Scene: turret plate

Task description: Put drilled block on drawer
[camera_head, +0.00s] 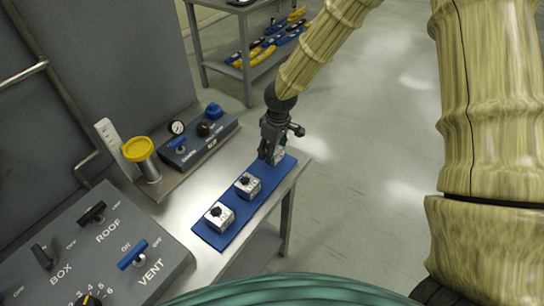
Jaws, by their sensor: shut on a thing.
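My gripper (268,153) is at the far end of a blue mat (232,230) on the metal table. It is shut on what looks like a white block (281,154), mostly hidden behind the fingers. I cannot tell whether this block touches the mat. Two similar white blocks with black knobs on top, a nearer one (220,220) and a middle one (248,188), sit on the mat. No drilled holes can be made out, and I cannot pick out a drawer.
A grey panel with switches (98,238) lies at the lower left. A yellow-lidded container (141,155) and a smaller control box (193,147) with a gauge stand behind the mat. A shelf with blue and yellow items (262,53) stands farther back. Floor to the right is clear.

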